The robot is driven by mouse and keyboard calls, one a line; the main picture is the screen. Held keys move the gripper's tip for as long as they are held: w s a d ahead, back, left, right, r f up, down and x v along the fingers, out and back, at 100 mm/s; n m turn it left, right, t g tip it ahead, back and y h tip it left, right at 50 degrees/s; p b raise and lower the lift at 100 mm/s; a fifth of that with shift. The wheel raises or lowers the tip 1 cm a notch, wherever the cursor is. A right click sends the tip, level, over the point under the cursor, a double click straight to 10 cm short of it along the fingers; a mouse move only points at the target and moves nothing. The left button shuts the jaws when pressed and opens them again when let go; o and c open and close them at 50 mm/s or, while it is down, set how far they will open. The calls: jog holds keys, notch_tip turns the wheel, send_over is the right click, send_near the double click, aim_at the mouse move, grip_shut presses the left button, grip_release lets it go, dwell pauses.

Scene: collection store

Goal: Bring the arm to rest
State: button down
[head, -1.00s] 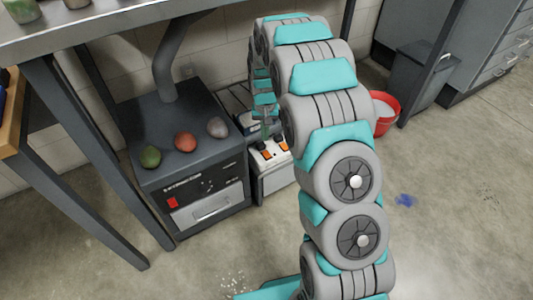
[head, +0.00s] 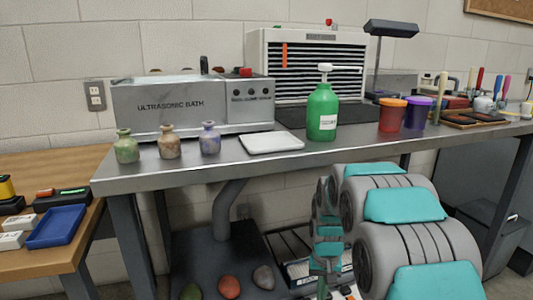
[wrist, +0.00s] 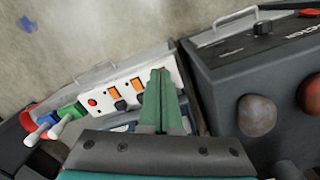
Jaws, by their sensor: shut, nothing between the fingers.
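My gripper (wrist: 160,74) is shut and empty in the wrist view, its green fingers together in front of a white box with orange switches (wrist: 114,92). In the head view my arm runs up from the lower right, bends over and hangs down below the front of the steel bench. The gripper end is low in that view, and its fingertips are hard to make out there.
A dark cabinet (wrist: 223,94) stands close beside the gripper, with several egg-shaped stones on top, including a red one (head: 229,287). The bench (head: 240,165) above carries bottles, a white tray (head: 272,143) and a green pump bottle (head: 322,112).

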jog(key=s+r, duration=0.3)
jog(key=s, duration=0.8)
jog(key=s+r+n+g, duration=0.1)
jog(key=s+r, duration=0.3)
jog(key=s, duration=0.8)
jog(key=s+r+n, duration=0.1)
jog(key=s+r, duration=0.3)
jog(key=s, duration=0.8)
jog(key=shift+a, duration=0.15)
